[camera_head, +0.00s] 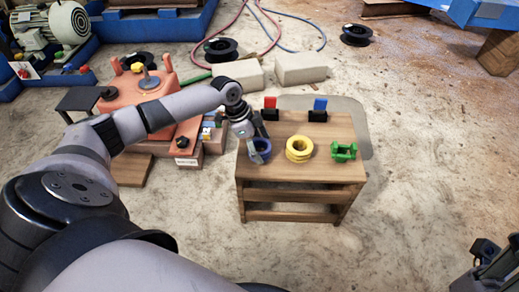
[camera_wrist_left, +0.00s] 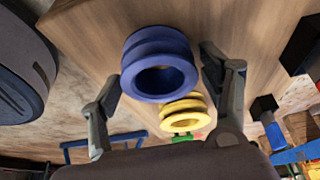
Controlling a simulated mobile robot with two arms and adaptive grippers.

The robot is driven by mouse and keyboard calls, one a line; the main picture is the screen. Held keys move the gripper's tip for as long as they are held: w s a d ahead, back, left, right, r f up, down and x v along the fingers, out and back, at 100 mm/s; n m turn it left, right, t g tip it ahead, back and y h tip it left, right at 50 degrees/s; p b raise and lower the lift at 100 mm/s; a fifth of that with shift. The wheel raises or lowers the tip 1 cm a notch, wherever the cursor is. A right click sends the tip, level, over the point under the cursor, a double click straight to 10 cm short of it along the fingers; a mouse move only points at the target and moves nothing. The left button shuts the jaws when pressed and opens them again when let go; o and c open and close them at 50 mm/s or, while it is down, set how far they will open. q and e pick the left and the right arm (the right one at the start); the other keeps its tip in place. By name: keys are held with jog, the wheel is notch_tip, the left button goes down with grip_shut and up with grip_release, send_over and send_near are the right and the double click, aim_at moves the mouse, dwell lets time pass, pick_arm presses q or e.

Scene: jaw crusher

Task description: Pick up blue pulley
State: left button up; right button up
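The blue pulley (camera_head: 264,146) sits on the left part of the small wooden table (camera_head: 300,172), partly hidden by my left gripper (camera_head: 254,154). In the left wrist view the blue pulley (camera_wrist_left: 143,85) is large, a grooved ring with a hole. My left gripper (camera_wrist_left: 160,75) is open there, with one finger at each side of the pulley; a gap shows on the left, and I cannot tell whether the right finger touches it. My right gripper (camera_head: 487,256) is partly visible at the lower right corner of the head view; its fingers are unclear.
A yellow pulley (camera_head: 299,149) stands right of the blue one, then a green part (camera_head: 343,152). Red (camera_head: 270,108) and blue (camera_head: 319,109) pieces in black holders stand at the table's back. The orange crusher (camera_head: 150,92) is to the left.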

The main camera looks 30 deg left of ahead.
pick_arm(q)
jog(key=c, duration=1.2)
jog(key=shift+c, duration=0.3)
jog(key=shift+r, duration=0.1)
